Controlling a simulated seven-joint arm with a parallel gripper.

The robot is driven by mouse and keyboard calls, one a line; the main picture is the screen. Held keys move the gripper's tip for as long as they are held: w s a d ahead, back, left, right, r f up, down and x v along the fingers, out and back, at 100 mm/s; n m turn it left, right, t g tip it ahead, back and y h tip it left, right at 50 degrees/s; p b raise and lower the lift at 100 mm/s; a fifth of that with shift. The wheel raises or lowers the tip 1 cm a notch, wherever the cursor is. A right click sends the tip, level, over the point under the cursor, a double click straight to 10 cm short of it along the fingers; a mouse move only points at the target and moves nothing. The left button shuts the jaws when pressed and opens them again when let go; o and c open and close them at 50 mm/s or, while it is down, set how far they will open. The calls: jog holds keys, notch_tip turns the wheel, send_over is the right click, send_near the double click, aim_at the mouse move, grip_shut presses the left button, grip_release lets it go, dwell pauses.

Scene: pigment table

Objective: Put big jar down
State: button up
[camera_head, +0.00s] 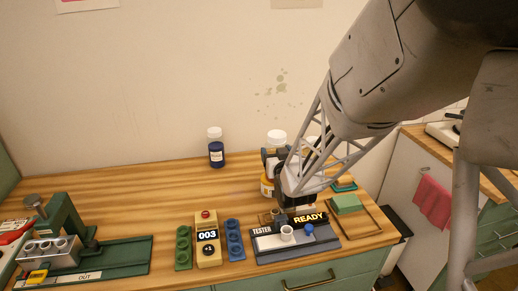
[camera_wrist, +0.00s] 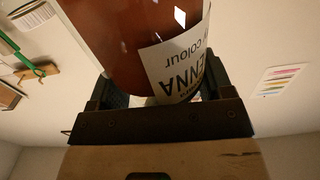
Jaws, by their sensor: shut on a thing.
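My gripper (camera_wrist: 163,98) is shut on a big glass jar (camera_wrist: 125,45) of red-brown pigment in the wrist view. Its white label (camera_wrist: 185,65) shows "ENNA" and "colour", upside down in that view. The jar lies between the two dark fingers. In the head view my gripper (camera_head: 273,163) is at the back right of the wooden table, in front of a white lid (camera_head: 277,136). My arm hides most of the held jar there, and I cannot tell whether its base touches the table.
A blue jar (camera_head: 216,152) stands left of my gripper. A green press (camera_head: 62,225) is far left. The back left tabletop is clear.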

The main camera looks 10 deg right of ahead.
jog(key=shift+w+d+f, duration=0.1)
jog(key=shift+w, duration=1.3)
jog(key=shift+f, duration=1.75)
jog(key=shift+f, duration=0.1)
jog(key=o, duration=1.7)
jog(key=shift+c, duration=0.2)
jog(key=shift+s, duration=0.1)
